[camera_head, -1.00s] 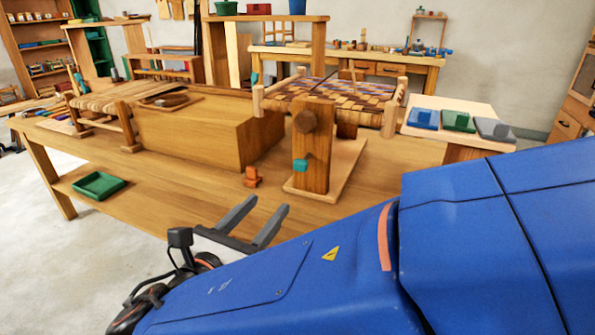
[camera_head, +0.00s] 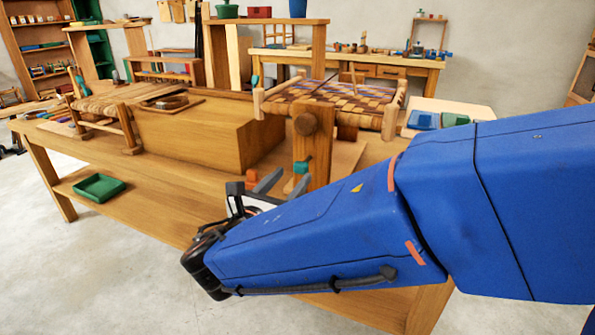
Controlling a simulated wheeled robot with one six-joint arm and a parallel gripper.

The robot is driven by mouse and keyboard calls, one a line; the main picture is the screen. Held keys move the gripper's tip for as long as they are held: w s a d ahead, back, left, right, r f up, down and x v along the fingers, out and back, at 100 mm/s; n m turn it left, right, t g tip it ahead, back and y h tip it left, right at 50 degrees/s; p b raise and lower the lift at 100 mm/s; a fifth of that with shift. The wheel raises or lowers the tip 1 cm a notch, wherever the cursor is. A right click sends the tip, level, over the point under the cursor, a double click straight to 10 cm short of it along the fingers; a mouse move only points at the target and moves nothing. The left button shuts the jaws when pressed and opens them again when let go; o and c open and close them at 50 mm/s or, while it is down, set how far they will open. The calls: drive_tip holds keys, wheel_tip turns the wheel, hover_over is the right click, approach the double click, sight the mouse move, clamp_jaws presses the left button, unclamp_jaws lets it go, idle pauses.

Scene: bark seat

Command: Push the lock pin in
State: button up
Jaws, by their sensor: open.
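A wooden post (camera_head: 319,145) stands on a board at the front of the bench, with a round wooden knob (camera_head: 305,124) on its upper part. A small teal piece (camera_head: 301,167) sits on the post's face below the knob; it looks like the lock pin, but I cannot tell how deep it sits. A woven seat frame (camera_head: 335,95) is behind the post. My gripper (camera_head: 295,174) is open and empty, its two grey fingers pointing toward the post's lower part. In this view they overlap the area just below the teal piece; contact cannot be told.
A small orange piece (camera_head: 252,175) is partly visible behind my gripper. A large wooden block (camera_head: 205,135) fills the bench's middle. Blue and green blocks (camera_head: 425,121) stand at the right, partly behind my arm. A green tray (camera_head: 99,187) lies on the lower shelf.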

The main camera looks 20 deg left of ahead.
sight(299, 169)
drive_tip(key=shift+w+d, duration=0.2)
drive_tip(key=shift+w, duration=2.05)
drive_tip(key=shift+c, duration=0.6)
clamp_jaws()
drive_tip(key=shift+w+d, duration=0.1)
drive_tip(key=shift+w, duration=1.25)
drive_tip(key=shift+o, duration=0.6)
unclamp_jaws()
drive_tip(key=shift+w, duration=0.1)
drive_tip(key=s+a, duration=0.1)
drive_tip(key=s, duration=1.6)
drive_tip(key=shift+s+a, duration=0.2)
